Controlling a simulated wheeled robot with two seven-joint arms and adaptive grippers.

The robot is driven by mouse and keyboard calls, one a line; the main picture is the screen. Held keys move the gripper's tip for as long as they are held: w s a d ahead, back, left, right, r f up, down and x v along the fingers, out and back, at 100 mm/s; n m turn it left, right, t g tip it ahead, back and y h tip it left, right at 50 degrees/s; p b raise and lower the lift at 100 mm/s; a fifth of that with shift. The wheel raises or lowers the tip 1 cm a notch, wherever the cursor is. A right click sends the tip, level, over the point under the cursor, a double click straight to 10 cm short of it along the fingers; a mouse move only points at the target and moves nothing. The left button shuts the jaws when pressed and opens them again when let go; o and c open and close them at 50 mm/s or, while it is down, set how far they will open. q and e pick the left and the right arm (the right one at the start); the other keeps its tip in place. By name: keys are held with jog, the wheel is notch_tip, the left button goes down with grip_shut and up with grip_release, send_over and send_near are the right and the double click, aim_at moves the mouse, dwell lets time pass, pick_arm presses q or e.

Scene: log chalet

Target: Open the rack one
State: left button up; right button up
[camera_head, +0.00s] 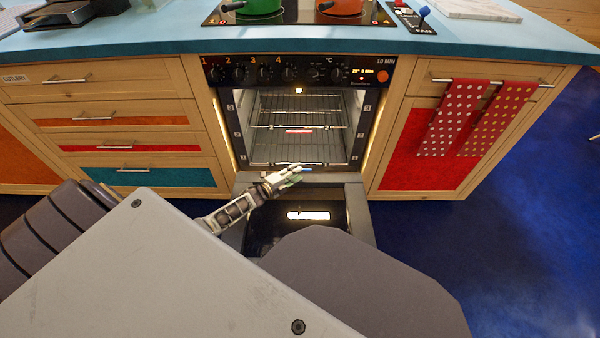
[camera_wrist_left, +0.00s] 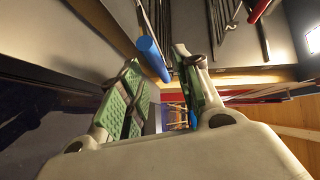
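The oven (camera_head: 297,72) stands open, its door (camera_head: 347,190) folded down in front. Its lowest wire rack (camera_head: 275,150) is inside, low in the cavity, with a blue handle (camera_head: 306,169) at its front edge. My left gripper (camera_head: 288,174) is at that front edge, just left of the blue handle. In the left wrist view, the fingers (camera_wrist_left: 158,80) are apart, with the blue handle (camera_wrist_left: 152,58) at or just beyond the gap between their tips. I cannot tell whether they touch it. My right gripper is not in view.
A middle rack (camera_head: 275,126) with a red handle (camera_head: 298,130) is above, and another rack (camera_head: 320,96) is higher. Dotted towels (camera_head: 452,118) hang at the right. Drawers (camera_head: 125,115) are at the left. A green pot (camera_head: 259,6) and orange pot (camera_head: 340,6) sit on the hob.

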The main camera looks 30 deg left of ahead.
pick_arm(q)
jog(key=shift+b+x, duration=0.65)
jog(key=shift+x, duration=1.1)
grip_shut()
